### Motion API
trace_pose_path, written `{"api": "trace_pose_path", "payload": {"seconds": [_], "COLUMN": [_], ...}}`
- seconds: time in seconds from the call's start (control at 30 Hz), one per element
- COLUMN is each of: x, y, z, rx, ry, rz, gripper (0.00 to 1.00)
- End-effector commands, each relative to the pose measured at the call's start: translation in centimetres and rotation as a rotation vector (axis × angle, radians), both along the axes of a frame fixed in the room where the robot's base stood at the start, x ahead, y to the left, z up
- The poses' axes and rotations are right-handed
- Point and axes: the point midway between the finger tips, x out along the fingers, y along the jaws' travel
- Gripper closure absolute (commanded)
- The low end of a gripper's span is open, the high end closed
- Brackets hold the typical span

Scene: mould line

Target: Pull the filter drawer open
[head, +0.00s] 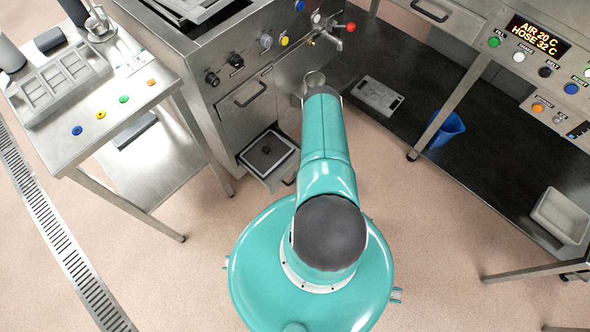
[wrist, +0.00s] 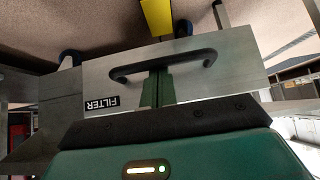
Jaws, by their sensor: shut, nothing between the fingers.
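The filter drawer (head: 253,169) is low on the steel machine in the head view. It stands partly out, with a dark square filter showing inside. In the wrist view, its steel front (wrist: 225,75) bears an upside-down FILTER label (wrist: 102,104) and a black bar handle (wrist: 130,69). My gripper (wrist: 158,88) is at the middle of this handle in the wrist view. Its green fingers are together, with nothing between them. The handle bar crosses the line of the fingers; I cannot tell whether they touch it. My arm hides the gripper in the head view.
Another panel with a black handle (head: 250,93) is above the drawer. A steel table (head: 120,110) with buttons stands to the left. A blue bucket (head: 446,130) and a pale tub (head: 560,215) are on the right. Open floor lies left of my body.

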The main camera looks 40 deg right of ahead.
Motion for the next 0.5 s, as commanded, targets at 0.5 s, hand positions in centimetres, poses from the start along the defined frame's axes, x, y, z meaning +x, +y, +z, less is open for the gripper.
{"api": "trace_pose_path", "payload": {"seconds": [0.5], "x": [-2.1], "y": [0.0], "z": [0.0], "rx": [0.000], "ry": [0.001], "rz": [0.000], "gripper": [1.00]}}
